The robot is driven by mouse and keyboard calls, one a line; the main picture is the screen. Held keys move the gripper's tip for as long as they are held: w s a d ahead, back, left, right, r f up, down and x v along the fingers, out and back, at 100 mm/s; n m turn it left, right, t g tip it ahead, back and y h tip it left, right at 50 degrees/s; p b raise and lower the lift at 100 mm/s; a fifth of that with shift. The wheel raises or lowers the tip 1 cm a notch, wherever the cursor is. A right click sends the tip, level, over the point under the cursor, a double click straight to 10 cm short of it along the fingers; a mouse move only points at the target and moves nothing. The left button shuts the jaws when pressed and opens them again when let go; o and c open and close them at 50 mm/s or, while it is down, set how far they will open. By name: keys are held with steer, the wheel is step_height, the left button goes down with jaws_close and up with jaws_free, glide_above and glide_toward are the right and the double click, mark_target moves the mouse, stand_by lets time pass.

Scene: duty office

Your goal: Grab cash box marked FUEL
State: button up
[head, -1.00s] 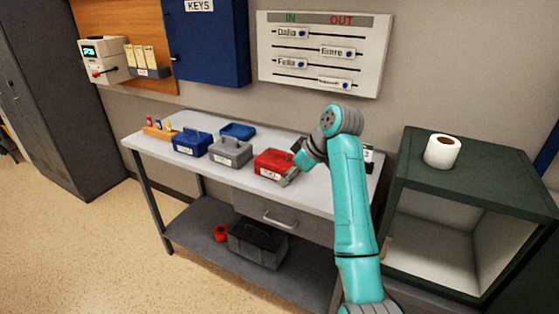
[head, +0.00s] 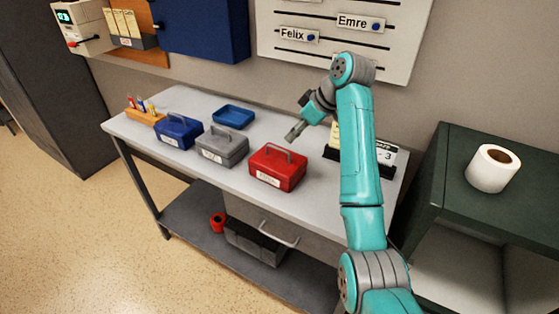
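Three cash boxes with top handles and white front labels stand in a row on the grey table (head: 225,183). They are a blue cash box (head: 178,132), a grey cash box (head: 222,148) and a red cash box (head: 278,168). The labels are too small and blurred to read, so I cannot tell which is marked FUEL. My gripper (head: 293,134) is above and behind the red box, apart from its handle in the picture. Its fingers are too small to show whether they are open or shut. No box appears held.
A blue tray (head: 233,117) lies behind the grey box. A wooden holder (head: 144,118) stands at the table's left end. A card stand (head: 385,155) is partly behind my arm. The green cabinet (head: 455,165) with a paper roll (head: 493,168) stands right. A dark box (head: 252,243) sits below.

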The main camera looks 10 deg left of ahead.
mark_target(278, 149)
steer(key=x, duration=0.4)
steer(key=shift+f, duration=0.1)
steer(key=shift+s+a+x, duration=0.1)
steer(key=shift+x, duration=1.25)
steer(key=shift+s+a+x, duration=0.1)
steer(key=shift+a+x, duration=0.05)
steer(key=shift+x, duration=1.2)
jaws_close()
